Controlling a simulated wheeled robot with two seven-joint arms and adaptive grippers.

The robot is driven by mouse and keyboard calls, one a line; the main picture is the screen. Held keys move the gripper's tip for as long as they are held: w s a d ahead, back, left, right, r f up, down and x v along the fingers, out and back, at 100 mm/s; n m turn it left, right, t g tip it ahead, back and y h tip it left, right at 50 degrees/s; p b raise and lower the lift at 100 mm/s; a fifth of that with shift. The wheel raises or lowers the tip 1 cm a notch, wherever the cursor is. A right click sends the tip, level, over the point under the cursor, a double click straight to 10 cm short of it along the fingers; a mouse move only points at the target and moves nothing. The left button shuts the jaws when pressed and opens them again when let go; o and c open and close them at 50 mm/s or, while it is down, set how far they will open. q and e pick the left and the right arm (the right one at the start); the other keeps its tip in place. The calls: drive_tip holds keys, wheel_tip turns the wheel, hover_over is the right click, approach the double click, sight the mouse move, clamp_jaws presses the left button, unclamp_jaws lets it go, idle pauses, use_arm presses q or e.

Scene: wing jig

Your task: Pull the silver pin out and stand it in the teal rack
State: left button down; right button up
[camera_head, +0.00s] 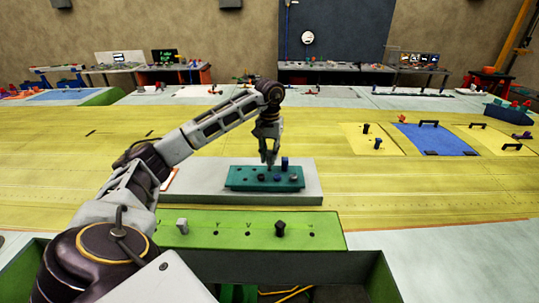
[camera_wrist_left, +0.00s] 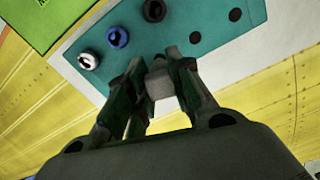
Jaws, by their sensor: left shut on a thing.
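My left gripper (camera_head: 269,160) is over the teal rack (camera_head: 262,186), fingers pointing down. In the left wrist view it is shut on the silver pin (camera_wrist_left: 159,82), whose light grey head sits between the fingertips. The pin is over the teal rack (camera_wrist_left: 200,14), close to a dark hole; I cannot tell whether its lower end is inside. A blue pin (camera_wrist_left: 118,37), a white-rimmed pin (camera_wrist_left: 87,60) and a black pin (camera_wrist_left: 153,10) stand in the rack beside it. My right gripper is not in view.
The rack rests on a pale grey plate (camera_head: 310,196) on the yellow wing surface. In front, a green bar (camera_head: 325,232) carries a grey peg (camera_head: 182,226) and a black peg (camera_head: 280,228). A blue panel (camera_head: 436,140) lies to the right. The yellow surface between is clear.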

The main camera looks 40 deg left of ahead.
use_arm(q)
drive_tip(key=shift+f+b, duration=0.35)
drive_tip(key=shift+f, duration=0.2)
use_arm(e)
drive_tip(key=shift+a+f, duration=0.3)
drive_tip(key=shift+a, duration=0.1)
use_arm(q)
drive_tip(key=shift+f+b, duration=0.5)
drive_tip(key=shift+f, duration=0.35)
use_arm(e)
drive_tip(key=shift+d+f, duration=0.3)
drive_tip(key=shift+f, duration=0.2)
use_arm(q)
drive_tip(key=c, duration=1.3)
unclamp_jaws()
drive_tip(key=shift+o, duration=0.6)
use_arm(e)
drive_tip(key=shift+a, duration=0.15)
use_arm(q)
drive_tip(key=shift+r, duration=0.15)
drive_tip(key=shift+r, duration=5.8)
